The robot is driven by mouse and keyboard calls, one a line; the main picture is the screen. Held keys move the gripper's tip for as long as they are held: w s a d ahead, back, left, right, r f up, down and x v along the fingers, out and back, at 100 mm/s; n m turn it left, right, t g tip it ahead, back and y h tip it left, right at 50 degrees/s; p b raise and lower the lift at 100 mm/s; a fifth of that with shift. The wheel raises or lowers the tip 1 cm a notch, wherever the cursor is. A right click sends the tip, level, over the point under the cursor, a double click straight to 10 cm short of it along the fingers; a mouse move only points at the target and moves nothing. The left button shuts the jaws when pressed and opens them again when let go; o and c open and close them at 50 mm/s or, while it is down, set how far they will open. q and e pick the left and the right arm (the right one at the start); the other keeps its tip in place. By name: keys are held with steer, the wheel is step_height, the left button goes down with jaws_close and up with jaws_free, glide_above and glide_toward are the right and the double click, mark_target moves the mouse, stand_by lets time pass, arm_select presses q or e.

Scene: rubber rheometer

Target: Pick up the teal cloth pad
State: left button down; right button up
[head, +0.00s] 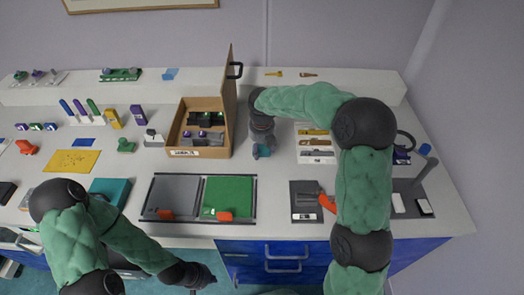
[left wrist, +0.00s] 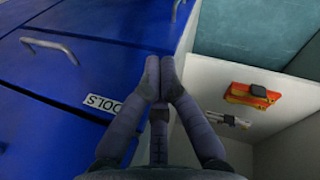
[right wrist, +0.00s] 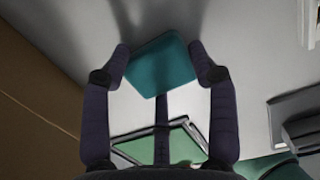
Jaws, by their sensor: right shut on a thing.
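The teal cloth pad (right wrist: 160,66) is a small square between the two fingers of my right gripper (right wrist: 159,52) in the right wrist view. The right gripper is shut on it, with a finger at each side edge. In the head view my right gripper (head: 262,150) points down at the worktop, just right of the wooden box; the pad is mostly hidden there. My left gripper (left wrist: 159,80) is shut and empty, its fingertips together. It is in front of the blue drawers, low at the front edge in the head view (head: 205,280).
An open wooden box (head: 182,118) with an upright lid stands left of the right gripper. A framed tray with grey and green panels (head: 229,197) lies in front. A rack of tools (head: 316,157) is to the right. Blue drawers (head: 285,265) are below the worktop.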

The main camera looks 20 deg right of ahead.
mark_target(261, 148)
stand_by(0.3)
steer(key=shift+r+p, duration=0.4)
steer(key=shift+r, duration=0.1)
steer(key=r, duration=0.1)
steer(key=r+p, duration=0.1)
steer(key=r, duration=0.1)
steer(key=shift+s+a+r+p, duration=0.1)
steer(key=shift+s+a+p, duration=0.1)
steer(key=shift+a+p, duration=0.15)
steer(key=s+a+r+p, duration=0.4)
steer(key=s+a+r, duration=0.4)
steer(key=a, duration=0.2)
steer(key=shift+s+r, duration=0.3)
steer(key=shift+r, duration=0.05)
